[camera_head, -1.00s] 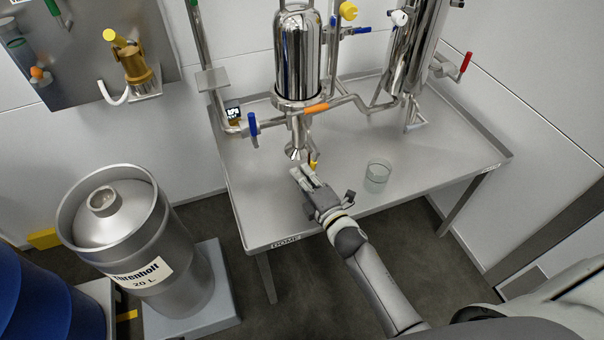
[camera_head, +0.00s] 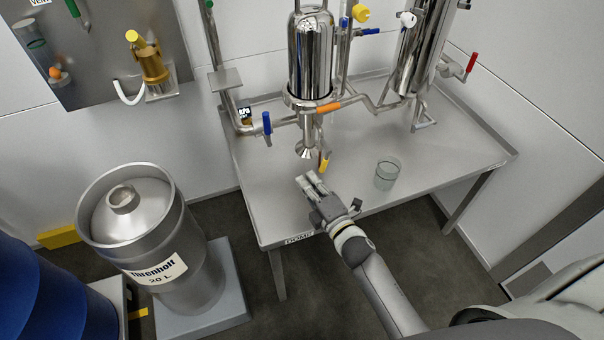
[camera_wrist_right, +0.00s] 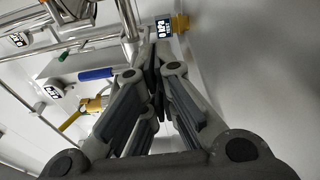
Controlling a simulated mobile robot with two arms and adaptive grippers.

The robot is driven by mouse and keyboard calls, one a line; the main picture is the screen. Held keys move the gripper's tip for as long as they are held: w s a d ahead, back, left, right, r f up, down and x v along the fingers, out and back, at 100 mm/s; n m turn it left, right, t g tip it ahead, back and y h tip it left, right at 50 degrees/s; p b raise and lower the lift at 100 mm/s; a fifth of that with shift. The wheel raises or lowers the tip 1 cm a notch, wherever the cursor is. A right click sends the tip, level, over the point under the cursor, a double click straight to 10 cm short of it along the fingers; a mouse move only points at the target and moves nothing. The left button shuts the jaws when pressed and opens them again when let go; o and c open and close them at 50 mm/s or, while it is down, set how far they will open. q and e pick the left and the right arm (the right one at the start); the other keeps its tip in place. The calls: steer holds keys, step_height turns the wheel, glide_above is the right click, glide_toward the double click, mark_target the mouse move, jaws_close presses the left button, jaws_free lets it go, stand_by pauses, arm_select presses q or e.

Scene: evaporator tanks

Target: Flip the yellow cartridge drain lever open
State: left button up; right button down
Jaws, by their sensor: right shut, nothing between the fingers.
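The yellow drain lever (camera_head: 325,163) hangs below the shiny steel cartridge (camera_head: 310,55), just right of its cone-shaped drain outlet (camera_head: 306,150). It points downward, slightly tilted. My right gripper (camera_head: 307,178) is shut and empty, below and a little left of the lever, with a visible gap between them. The right wrist view shows its fingers (camera_wrist_right: 150,75) close together with nothing between them. A yellow handle (camera_wrist_right: 70,121) on a brass body shows at the left of that view; I cannot tell whether it is the drain lever. My left gripper is not in view.
A blue-handled valve (camera_head: 267,124) and an orange handle (camera_head: 328,107) sit on the pipes above. A glass beaker (camera_head: 386,174) stands on the steel table (camera_head: 430,150), right of my gripper. A steel keg (camera_head: 150,235) stands on the left.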

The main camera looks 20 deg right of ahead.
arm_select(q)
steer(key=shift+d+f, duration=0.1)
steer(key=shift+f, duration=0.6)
arm_select(e)
steer(key=shift+s+d, duration=0.2)
steer(key=shift+s, duration=1.35)
steer(key=shift+s+d, duration=0.15)
steer(key=shift+s, duration=1.4)
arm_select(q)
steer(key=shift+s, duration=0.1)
